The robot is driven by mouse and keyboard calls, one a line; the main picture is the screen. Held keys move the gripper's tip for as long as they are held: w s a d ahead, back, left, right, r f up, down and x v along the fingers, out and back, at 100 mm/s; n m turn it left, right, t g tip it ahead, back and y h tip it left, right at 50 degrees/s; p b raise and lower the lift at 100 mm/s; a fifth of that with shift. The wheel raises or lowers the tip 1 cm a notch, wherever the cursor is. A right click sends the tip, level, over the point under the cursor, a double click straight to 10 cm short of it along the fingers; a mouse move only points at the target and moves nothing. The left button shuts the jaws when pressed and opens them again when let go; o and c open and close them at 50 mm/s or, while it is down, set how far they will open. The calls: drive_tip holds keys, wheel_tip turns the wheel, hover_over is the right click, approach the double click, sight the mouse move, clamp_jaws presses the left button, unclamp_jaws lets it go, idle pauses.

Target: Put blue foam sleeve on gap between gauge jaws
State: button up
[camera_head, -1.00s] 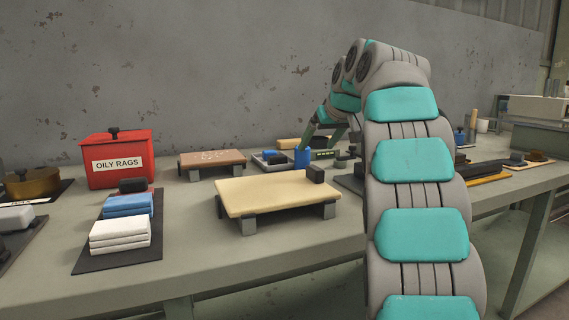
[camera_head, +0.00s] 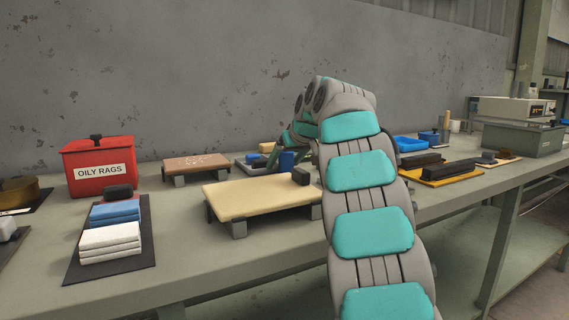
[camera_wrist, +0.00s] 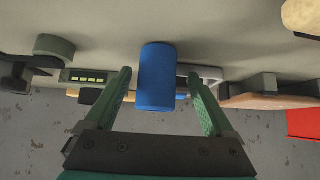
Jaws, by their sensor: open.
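The blue foam sleeve (camera_wrist: 157,77) is an upright blue cylinder on the bench. It stands between the spread fingers of my gripper (camera_wrist: 159,74) in the wrist view, with a gap visible on both sides. The sleeve also shows in the head view (camera_head: 287,161), just behind the pale board. My gripper is open, and my arm hides much of it in the head view.
A brown board (camera_head: 203,163), red OILY RAGS bin (camera_head: 98,185) and folded cloths (camera_head: 113,235) are left. A blue tray (camera_head: 411,144) and yellow mat (camera_head: 455,173) are right.

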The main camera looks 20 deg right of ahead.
clamp_jaws()
idle(0.8)
drive_tip(key=shift+r, duration=0.15)
drive_tip(key=shift+w+r+p, duration=0.15)
drive_tip(key=shift+r+p, duration=0.35)
drive_tip(key=shift+r, duration=1.45)
drive_tip(key=shift+r+p, duration=2.05)
drive_tip(key=shift+r, duration=0.9)
